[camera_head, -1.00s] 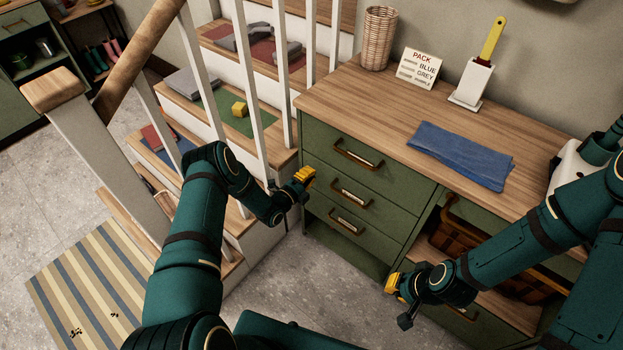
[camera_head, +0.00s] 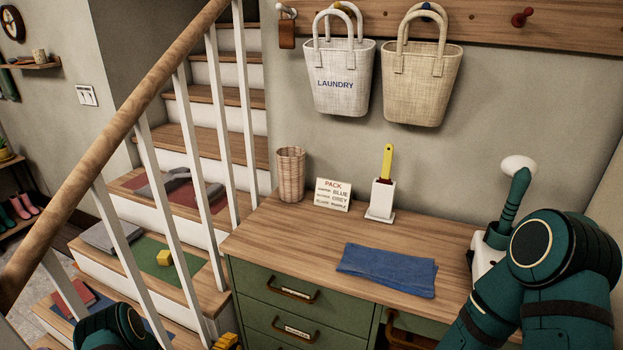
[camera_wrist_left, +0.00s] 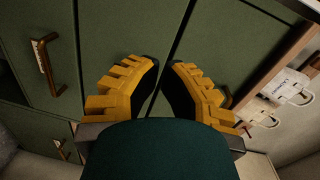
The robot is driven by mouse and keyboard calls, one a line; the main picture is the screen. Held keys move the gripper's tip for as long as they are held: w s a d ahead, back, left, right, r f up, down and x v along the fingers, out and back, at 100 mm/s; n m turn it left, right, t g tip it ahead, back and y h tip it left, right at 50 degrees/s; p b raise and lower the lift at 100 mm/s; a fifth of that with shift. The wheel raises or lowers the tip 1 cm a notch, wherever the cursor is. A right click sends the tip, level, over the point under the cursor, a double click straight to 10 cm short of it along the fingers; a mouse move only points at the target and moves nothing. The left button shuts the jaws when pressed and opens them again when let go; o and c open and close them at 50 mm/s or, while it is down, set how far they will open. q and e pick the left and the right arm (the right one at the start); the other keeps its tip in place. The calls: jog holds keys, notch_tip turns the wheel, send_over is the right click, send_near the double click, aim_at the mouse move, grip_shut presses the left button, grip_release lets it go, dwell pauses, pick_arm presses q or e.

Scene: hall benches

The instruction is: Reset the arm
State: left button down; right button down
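My left gripper (camera_head: 226,341) shows only as a bit of yellow at the bottom edge of the head view, in front of the green drawer cabinet (camera_head: 252,285). In the left wrist view my left gripper (camera_wrist_left: 165,65) has its yellow fingers a little apart, with dark pads facing each other and nothing between them. Green cabinet fronts (camera_wrist_left: 115,35) lie beyond the fingertips. My right arm (camera_head: 550,270) rises at the right of the head view. My right gripper is outside the frame.
The wooden cabinet top holds a blue cloth (camera_head: 388,270), a wicker basket (camera_head: 291,175), a PACK sign (camera_head: 333,195) and a yellow-handled brush in a white holder (camera_head: 381,198). A stair railing (camera_head: 130,105) stands left. Two bags (camera_head: 338,78) hang on the wall.

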pick_arm(q)
jog(key=s+d+r+n+g+y, duration=0.1)
jog(key=s+d+r+n+g, duration=0.3)
jog(key=s+d+n+g, duration=0.3)
jog(key=s+d+r+n+g, duration=0.5)
jog(key=s+d+n+g, duration=0.2)
jog(key=s+n, duration=0.7)
jog(key=shift+s+d+n+y, duration=0.4)
jog(key=shift+s+d, duration=0.35)
jog(key=shift+s, duration=0.4)
